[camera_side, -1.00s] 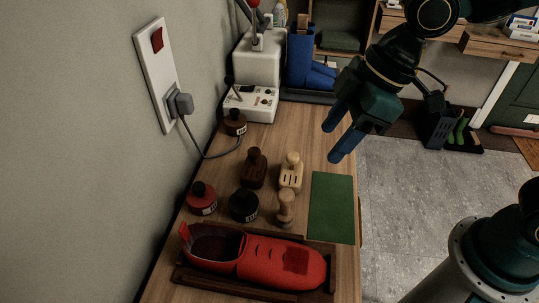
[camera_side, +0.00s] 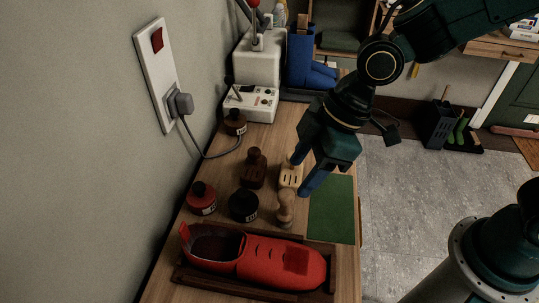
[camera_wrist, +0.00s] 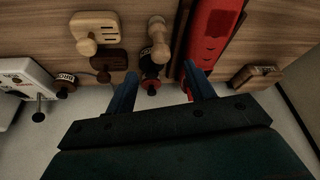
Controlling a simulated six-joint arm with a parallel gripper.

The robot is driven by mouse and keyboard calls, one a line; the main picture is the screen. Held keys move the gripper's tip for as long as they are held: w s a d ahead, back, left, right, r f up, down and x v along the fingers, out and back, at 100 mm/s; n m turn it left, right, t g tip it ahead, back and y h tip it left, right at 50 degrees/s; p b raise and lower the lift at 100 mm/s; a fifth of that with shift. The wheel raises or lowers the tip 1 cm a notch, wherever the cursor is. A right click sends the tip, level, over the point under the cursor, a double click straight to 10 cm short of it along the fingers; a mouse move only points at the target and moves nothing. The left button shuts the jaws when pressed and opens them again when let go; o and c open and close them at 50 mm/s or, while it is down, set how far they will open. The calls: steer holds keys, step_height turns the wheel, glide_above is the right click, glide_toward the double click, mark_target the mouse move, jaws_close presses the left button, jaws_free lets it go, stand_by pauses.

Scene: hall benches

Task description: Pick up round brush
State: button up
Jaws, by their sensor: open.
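The round brush (camera_side: 285,207), a pale wooden piece with a round knob and narrow waist, stands on the bench in front of the red shoe. It also shows in the wrist view (camera_wrist: 158,40), top centre. My gripper (camera_side: 304,174) is open and empty. In the side view its fingers are above the bench near the round brush and the pale block brush (camera_side: 291,172), partly covering that block. In the wrist view the fingertips (camera_wrist: 160,76) are spread, with the round brush beyond the gap between them. The gripper does not appear to touch the round brush.
A dark block brush (camera_side: 253,170), black tin (camera_side: 243,206), red tin (camera_side: 202,199) and brown tin (camera_side: 235,123) stand nearby. The red shoe (camera_side: 270,262) lies in a wooden tray. A green mat (camera_side: 331,211) lies bare at right. A white control box (camera_side: 250,103) stands behind.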

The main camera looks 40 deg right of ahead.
mark_target(288, 193)
steer(key=shift+x, duration=1.9)
steer(key=shift+x, duration=2.55)
steer(key=shift+s, duration=0.1)
steer(key=c, duration=1.1)
